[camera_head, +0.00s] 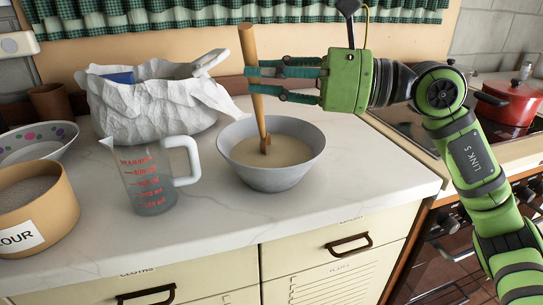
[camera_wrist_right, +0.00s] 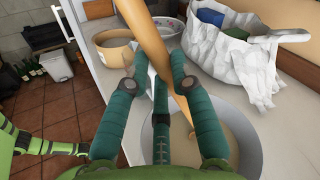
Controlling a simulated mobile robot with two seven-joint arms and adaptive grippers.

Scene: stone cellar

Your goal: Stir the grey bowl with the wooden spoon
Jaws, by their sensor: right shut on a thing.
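The grey bowl (camera_head: 272,178) stands on the white counter and holds a beige mixture. The wooden spoon (camera_head: 258,115) is nearly upright, with its lower end in the mixture near the middle of the bowl. My right gripper (camera_head: 254,79) comes in from the right and is shut on the spoon's handle above the bowl. In the right wrist view the spoon (camera_wrist_right: 150,45) passes between the teal fingers, and the bowl (camera_wrist_right: 254,135) lies below, partly hidden by them. My left gripper is not in view; a green arm part shows at the left of the wrist view.
A measuring jug (camera_head: 146,180) stands just left of the bowl. A white crumpled bag (camera_head: 150,108) is behind it. A flour canister (camera_head: 55,205) and a dotted bowl (camera_head: 62,137) are at far left. A red pot (camera_head: 508,104) sits on the stove at right. The front counter is clear.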

